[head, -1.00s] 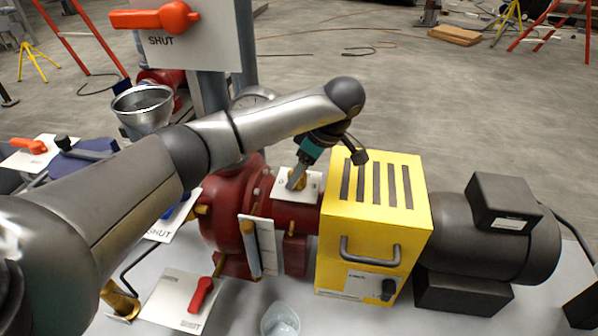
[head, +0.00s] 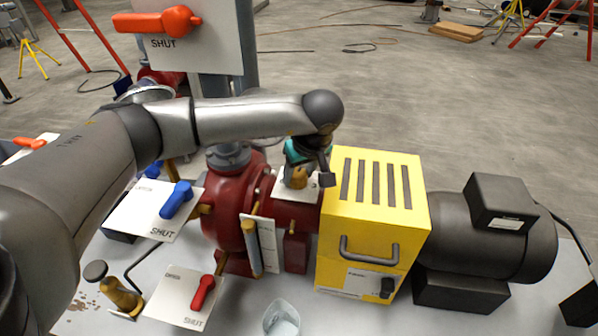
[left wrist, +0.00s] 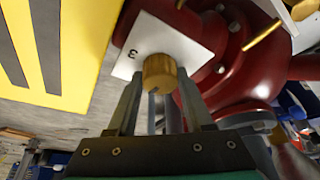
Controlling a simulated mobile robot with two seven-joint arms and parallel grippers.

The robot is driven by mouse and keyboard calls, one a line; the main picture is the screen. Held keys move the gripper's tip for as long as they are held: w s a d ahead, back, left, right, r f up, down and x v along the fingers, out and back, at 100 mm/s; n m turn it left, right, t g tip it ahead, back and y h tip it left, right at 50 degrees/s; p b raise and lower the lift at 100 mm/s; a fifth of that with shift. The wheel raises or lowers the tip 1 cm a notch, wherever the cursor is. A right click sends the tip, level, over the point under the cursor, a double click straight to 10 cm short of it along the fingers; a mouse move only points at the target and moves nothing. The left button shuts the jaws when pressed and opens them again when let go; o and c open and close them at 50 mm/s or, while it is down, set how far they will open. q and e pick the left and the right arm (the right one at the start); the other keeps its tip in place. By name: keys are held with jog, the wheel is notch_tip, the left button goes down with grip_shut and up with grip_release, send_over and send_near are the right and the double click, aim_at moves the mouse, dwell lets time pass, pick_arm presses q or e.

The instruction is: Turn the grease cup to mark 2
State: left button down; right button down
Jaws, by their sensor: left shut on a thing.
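The grease cup (head: 297,179) is a small brass knob on a white plate (head: 283,190) on top of the red pump housing. In the left wrist view the grease cup (left wrist: 160,74) stands in front of its white plate (left wrist: 135,58), where a mark "3" shows beside it. My left gripper (head: 299,172) is over the cup, with its wrist just above and behind it. In the left wrist view its two fingers (left wrist: 158,100) reach to either side of the cup and are shut on it. Mark 2 cannot be seen. My right gripper is in no view.
A yellow slotted guard (head: 375,215) stands close to the right of the cup, with a dark motor (head: 485,235) beyond. Blue (head: 176,199) and red (head: 204,292) valve handles are on the left. A clear cup (head: 281,318) stands in front.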

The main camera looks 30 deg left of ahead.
pick_arm(q)
jog(key=shift+m, duration=0.5)
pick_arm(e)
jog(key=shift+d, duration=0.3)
pick_arm(q)
jog(key=shift+c, duration=1.4)
grip_release()
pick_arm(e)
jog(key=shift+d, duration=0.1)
pick_arm(q)
jog(key=shift+t, duration=0.3)
jog(key=p+v, duration=0.2)
jog(key=v, duration=1.3)
jog(key=shift+r, duration=0.2)
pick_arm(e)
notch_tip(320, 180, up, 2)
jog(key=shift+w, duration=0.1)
pick_arm(q)
jog(key=shift+a, duration=0.1)
